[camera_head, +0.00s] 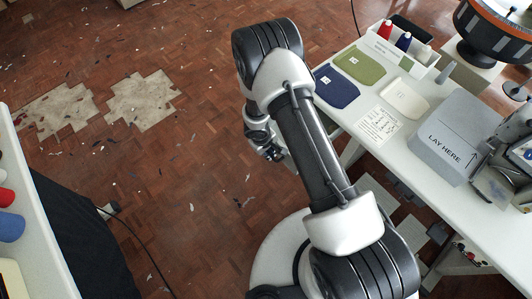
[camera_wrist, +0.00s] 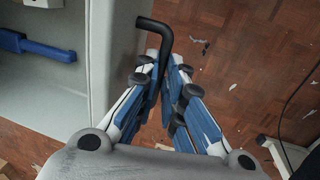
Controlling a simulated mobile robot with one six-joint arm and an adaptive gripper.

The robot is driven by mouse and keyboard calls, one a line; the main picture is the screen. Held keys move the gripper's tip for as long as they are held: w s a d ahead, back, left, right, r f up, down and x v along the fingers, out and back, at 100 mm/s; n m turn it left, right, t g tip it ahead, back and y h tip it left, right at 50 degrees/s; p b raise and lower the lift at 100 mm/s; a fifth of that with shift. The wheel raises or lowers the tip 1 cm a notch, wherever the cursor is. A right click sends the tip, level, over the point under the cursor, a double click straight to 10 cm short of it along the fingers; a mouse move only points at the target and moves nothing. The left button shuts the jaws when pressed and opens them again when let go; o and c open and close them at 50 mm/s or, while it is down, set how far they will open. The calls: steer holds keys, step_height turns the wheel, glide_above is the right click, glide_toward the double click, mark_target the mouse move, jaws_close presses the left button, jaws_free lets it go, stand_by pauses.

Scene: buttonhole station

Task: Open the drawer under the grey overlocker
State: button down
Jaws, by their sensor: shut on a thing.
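In the wrist view my gripper (camera_wrist: 168,62) is shut on a black bent bar handle (camera_wrist: 154,24). The handle is at the front panel (camera_wrist: 112,45) of a light grey drawer. The drawer stands open, at least in part: its inside (camera_wrist: 55,85) shows left of the panel, with a blue object (camera_wrist: 40,46) in it. In the head view my gripper (camera_head: 272,153) is low beside the table's left edge, and my arm hides most of the drawer there. A grey machine (camera_head: 498,185), partly cut off, stands at the right edge; I cannot tell if it is the overlocker.
The white table (camera_head: 345,118) holds a grey "LAY HERE" block (camera_head: 448,135), cloth pieces (camera_head: 360,65) and thread cones (camera_head: 385,29). Another table (camera_head: 30,240) with a black cloth is at the left. The wooden floor (camera_head: 190,150) between is open, with scraps and a cable (camera_head: 130,238).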

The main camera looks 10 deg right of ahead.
steer(key=c, duration=1.7)
jaws_free()
steer(key=r, duration=0.4)
steer(key=s+a+r, duration=0.1)
steer(key=r, duration=0.3)
steer(key=a+r, duration=0.1)
steer(key=r, duration=0.2)
steer(key=shift+s+r, duration=0.15)
steer(key=shift+r, duration=0.25)
